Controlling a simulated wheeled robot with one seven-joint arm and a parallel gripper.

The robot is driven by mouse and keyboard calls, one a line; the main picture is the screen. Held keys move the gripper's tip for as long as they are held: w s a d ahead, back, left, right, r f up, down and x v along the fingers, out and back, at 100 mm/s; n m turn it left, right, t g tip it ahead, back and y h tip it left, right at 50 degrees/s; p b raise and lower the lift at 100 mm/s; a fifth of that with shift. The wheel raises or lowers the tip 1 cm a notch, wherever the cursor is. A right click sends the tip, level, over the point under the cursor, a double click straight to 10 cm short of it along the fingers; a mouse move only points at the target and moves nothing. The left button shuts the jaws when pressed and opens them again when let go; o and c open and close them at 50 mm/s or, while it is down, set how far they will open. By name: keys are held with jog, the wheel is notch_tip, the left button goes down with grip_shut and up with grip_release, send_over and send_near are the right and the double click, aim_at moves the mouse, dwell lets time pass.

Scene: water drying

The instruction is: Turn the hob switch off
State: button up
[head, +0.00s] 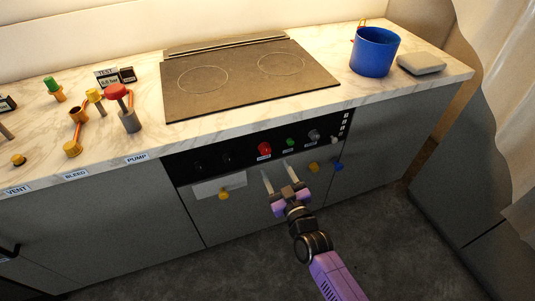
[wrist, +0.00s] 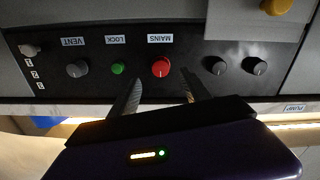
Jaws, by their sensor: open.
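The black control panel (head: 246,152) is on the cabinet front below the hob (head: 250,80). It carries a red knob (head: 265,148) labelled MAINS, a green button (head: 290,142) labelled LOCK and a grey knob (head: 314,135) labelled VENT. Two black knobs (wrist: 215,65) are beside them. I can read no label saying hob. My gripper (head: 277,169) is open and empty in front of the panel, just below the red knob in the head view. In the upside-down wrist view, the red knob (wrist: 161,67) appears between the fingertips; I see no contact.
A blue pot (head: 375,52) and a grey block (head: 421,63) stand on the right of the worktop. Valves and pipes, one with a red top (head: 116,91), stand on the left. Yellow knobs (head: 223,194) are below the panel. A pale curtain (head: 500,90) hangs at right.

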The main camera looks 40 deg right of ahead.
aim_at(267, 153)
jog(key=x, duration=0.7)
jog(key=shift+w+d+b, duration=0.1)
jog(key=shift+w+b, duration=0.2)
grip_shut()
